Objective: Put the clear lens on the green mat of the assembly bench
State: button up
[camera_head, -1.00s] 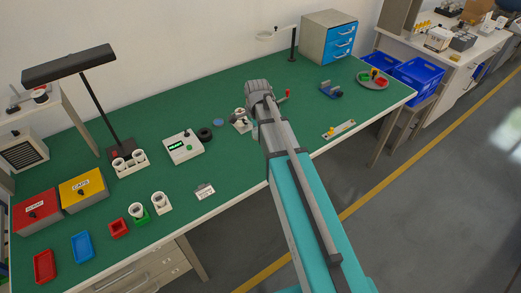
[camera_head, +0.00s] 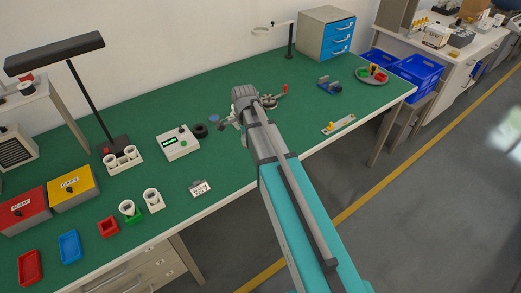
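The green mat (camera_head: 235,165) covers the top of the assembly bench. My arm reaches over it from the lower right. My gripper (camera_head: 229,122) is near the middle of the bench, mostly hidden by my own wrist; whether its fingers are open or shut, or hold anything, does not show. I cannot pick out the clear lens. A small blue disc (camera_head: 214,118) lies flat on the mat just left of my gripper.
A black ring (camera_head: 200,130) and a white meter (camera_head: 178,143) stand left of my gripper. A red-handled fixture (camera_head: 285,89) is to its right. A round tray (camera_head: 371,80) with coloured pieces is at the far right. The mat's front middle is mostly clear.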

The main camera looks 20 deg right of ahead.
jog(key=shift+a+f+b, duration=0.45)
jog(key=shift+f, duration=0.35)
jog(key=shift+w, duration=0.1)
jog(key=w+f+b, duration=0.4)
jog(key=w, duration=0.5)
jog(key=b, duration=0.5)
send_over(237, 146)
jog(key=f, duration=0.5)
jog(key=shift+s, duration=0.4)
jog(key=shift+w+f+b, duration=0.5)
jog(key=shift+f+b, duration=0.2)
jog(key=shift+s+f+b, duration=0.15)
jog(key=shift+f+b, duration=1.1)
jog(key=shift+f, duration=0.05)
